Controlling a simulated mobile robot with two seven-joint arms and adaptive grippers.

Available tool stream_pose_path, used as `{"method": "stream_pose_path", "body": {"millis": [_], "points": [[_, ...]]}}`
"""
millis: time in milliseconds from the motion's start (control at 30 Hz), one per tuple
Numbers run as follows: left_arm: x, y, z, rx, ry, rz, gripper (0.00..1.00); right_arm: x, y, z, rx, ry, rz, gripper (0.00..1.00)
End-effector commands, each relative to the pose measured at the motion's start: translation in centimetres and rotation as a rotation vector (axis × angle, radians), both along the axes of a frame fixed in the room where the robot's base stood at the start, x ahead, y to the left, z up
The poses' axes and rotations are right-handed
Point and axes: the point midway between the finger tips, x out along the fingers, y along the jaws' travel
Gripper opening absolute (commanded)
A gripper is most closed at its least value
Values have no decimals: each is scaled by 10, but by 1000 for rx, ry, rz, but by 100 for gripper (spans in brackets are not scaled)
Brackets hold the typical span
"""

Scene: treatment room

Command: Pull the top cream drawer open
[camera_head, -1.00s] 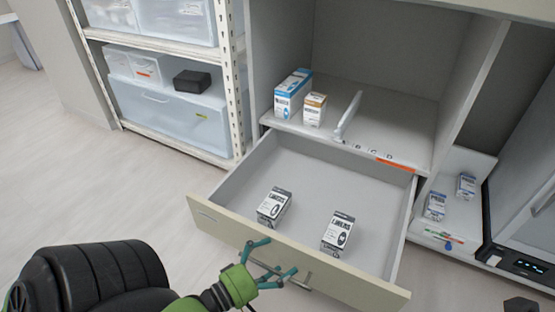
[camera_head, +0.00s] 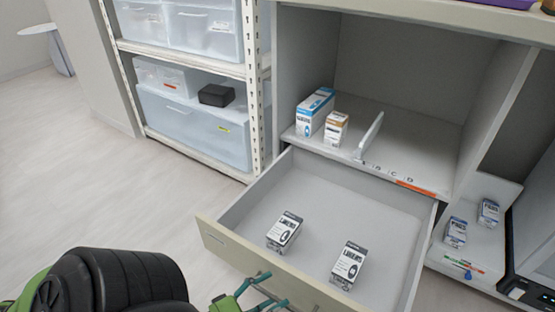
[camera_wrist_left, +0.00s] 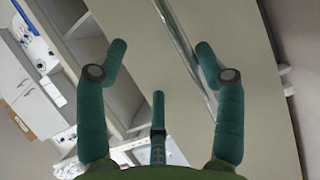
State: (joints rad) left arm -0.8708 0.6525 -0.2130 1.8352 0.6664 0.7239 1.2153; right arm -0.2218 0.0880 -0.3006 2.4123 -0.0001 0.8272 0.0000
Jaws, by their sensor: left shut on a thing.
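The cream drawer (camera_head: 232,254) stands well open below the cabinet's shelf in the head view, its grey inside showing. Two small white and black boxes, one on the left (camera_head: 285,232) and one on the right (camera_head: 348,265), stand inside it. My left gripper (camera_head: 263,288) is at the drawer's front, partly cut off by the bottom edge. In the left wrist view its green fingers (camera_wrist_left: 160,60) are on either side of the metal bar handle (camera_wrist_left: 184,45), shut on it. The handle is out of the head view's frame or hidden. My right gripper is not in view.
A rack with clear bins (camera_head: 205,135) is at the left. Small boxes (camera_head: 456,232) stand at the right. The floor at left is clear.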

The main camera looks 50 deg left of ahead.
Motion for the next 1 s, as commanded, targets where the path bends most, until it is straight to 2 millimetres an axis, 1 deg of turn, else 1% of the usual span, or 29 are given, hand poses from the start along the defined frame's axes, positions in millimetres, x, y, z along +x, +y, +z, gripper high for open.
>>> {"method": "stream_pose_path", "body": {"millis": [33, 200, 333, 600, 800, 933, 967, 1000], "points": [[-1, 1, 12, -3, -36, 3, 44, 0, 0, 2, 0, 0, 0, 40], [-13, 2, 9, -6, -35, 3, 44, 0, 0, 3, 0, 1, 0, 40], [-18, 3, 8, -7, -34, 3, 44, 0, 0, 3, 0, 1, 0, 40], [-20, 3, 5, -8, -26, 3, 44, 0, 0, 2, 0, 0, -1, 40], [-21, 3, 5, -9, -24, 3, 44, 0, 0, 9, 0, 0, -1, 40], [-21, 3, 3, -10, -24, 3, 44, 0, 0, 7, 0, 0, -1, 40], [-21, 3, 3, -10, -24, 3, 40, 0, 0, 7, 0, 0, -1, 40], [-21, 2, 3, -9, -24, 3, 30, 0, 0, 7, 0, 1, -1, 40]]}}
